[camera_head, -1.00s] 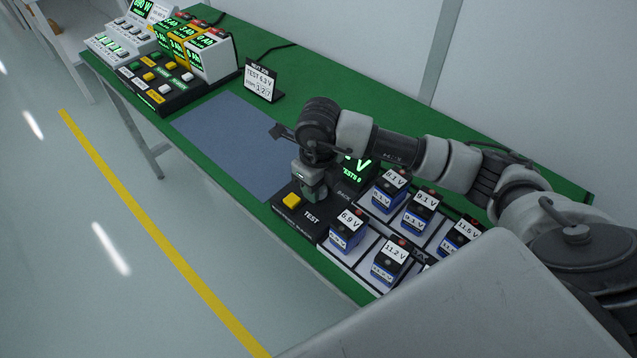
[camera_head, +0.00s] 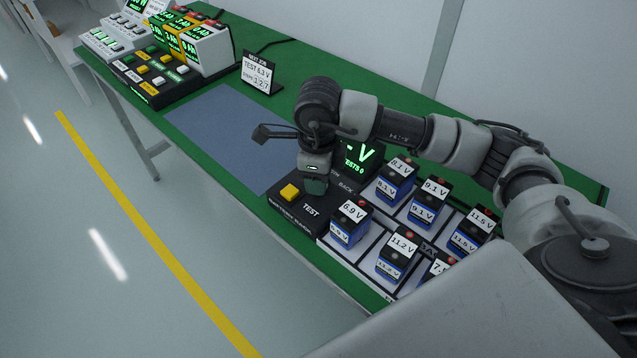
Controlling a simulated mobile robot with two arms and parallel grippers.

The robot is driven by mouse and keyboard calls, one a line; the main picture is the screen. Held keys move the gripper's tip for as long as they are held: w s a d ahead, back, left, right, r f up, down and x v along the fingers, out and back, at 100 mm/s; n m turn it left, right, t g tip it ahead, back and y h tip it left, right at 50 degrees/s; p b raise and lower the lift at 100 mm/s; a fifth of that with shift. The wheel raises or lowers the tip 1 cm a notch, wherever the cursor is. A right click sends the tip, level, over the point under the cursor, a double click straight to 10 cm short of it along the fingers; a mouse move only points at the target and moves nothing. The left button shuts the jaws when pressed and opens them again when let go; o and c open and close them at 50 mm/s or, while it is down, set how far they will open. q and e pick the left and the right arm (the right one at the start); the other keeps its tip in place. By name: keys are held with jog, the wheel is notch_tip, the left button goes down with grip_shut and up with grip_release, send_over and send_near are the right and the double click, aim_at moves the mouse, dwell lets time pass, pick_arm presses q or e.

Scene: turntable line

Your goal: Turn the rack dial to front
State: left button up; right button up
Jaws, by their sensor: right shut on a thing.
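A black tester box (camera_head: 291,212) stands on the green bench, with a yellow TEST button (camera_head: 289,192) and a BACK label (camera_head: 345,187) on its top. My right gripper (camera_head: 316,187) points down onto this box, between the button and the lit screen (camera_head: 357,152). It is shut on the rack dial, which its fingers hide, so I cannot tell which way the dial points. The screen reads "- V" and "TESTS 0". My left gripper is not in view.
A white rack (camera_head: 352,258) of several blue batteries with voltage labels stands right of the tester. A blue-grey mat (camera_head: 225,135) is bare. Lit displays and a button panel (camera_head: 160,75) stand at the far left.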

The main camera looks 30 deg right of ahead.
jog(key=n+b, duration=0.3)
jog(key=shift+n, duration=0.3)
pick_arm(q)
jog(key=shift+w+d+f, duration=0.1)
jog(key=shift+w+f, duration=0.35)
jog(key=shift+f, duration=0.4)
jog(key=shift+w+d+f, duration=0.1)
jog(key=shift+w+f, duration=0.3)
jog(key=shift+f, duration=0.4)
pick_arm(e)
jog(key=shift+n, duration=0.3)
jog(key=shift+r, duration=0.1)
jog(key=o, duration=0.6)
jog(key=shift+o, duration=0.2)
notch_tip(320, 180, up, 10)
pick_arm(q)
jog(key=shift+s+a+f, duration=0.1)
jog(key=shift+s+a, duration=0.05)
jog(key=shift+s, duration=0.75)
pick_arm(e)
jog(key=shift+r, duration=0.35)
jog(key=shift+a, duration=0.1)
